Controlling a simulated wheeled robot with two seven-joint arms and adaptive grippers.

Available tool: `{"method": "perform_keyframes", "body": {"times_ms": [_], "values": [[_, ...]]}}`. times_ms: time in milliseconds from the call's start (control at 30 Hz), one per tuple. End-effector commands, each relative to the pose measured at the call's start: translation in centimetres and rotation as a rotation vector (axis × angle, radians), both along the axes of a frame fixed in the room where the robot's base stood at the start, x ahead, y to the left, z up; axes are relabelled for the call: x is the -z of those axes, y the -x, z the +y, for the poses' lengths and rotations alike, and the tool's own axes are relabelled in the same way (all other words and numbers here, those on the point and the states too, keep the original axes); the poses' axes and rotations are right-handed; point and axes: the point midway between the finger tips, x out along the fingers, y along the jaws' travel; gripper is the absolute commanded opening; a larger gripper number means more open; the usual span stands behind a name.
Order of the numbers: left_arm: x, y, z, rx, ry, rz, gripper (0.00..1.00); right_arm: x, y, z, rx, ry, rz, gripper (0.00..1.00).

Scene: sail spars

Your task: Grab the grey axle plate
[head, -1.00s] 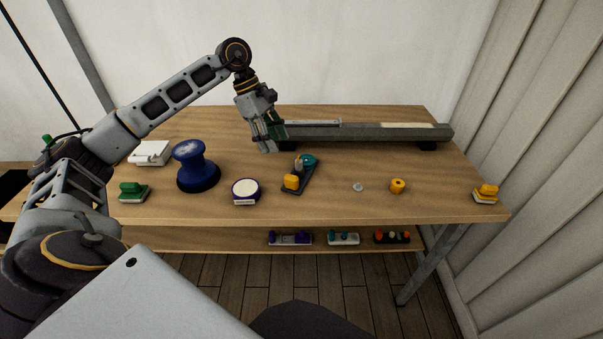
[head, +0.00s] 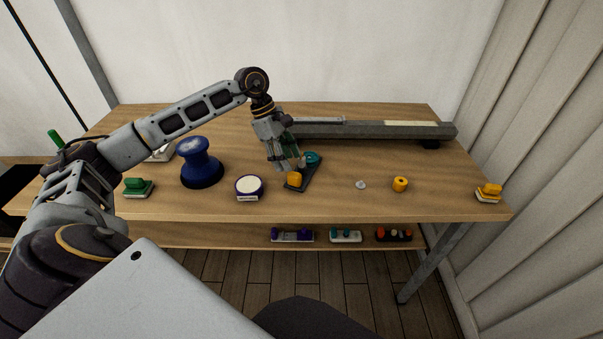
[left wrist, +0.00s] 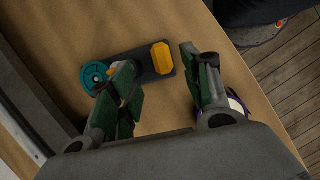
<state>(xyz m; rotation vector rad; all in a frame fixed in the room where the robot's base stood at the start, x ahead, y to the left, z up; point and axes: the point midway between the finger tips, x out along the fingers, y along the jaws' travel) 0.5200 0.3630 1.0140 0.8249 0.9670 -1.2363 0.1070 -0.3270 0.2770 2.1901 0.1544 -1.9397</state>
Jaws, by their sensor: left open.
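The grey axle plate (head: 309,175) is a dark, narrow plate lying on the wooden table. It carries a teal wheel (head: 312,158), a small pale pin and a yellow block (head: 294,179). My left gripper (head: 284,167) is just above and beside the plate, pointing down, and hides part of it. In the left wrist view the plate (left wrist: 146,67) lies beyond the open, empty fingers (left wrist: 158,60). One finger overlaps the plate's middle near the teal wheel (left wrist: 95,75); the other is to the right of the yellow block (left wrist: 161,57). I cannot tell whether they touch. My right gripper is not seen.
A long grey beam (head: 380,131) lies behind the plate. A blue spool (head: 200,163), a round white-topped tub (head: 249,186) and a green block (head: 138,187) stand to the left. A small disc (head: 361,185) and yellow cylinder (head: 400,184) stand right. The shelf below holds several parts.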

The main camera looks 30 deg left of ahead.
Motion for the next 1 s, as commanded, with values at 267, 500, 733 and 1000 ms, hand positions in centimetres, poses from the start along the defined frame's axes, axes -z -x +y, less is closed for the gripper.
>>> {"method": "perform_keyframes", "body": {"times_ms": [267,500,733,1000], "values": [[1.2,-0.1,-0.5,0.000,0.000,-0.001,0.48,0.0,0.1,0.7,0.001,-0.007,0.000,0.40],[1.2,-0.1,-0.5,0.000,0.000,-0.001,0.48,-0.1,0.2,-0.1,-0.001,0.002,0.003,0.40],[2.2,0.0,-1.0,0.001,-0.001,0.002,0.48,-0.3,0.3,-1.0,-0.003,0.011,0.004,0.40],[4.9,0.0,-2.3,0.001,0.000,0.002,0.48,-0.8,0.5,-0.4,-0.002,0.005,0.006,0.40]]}}
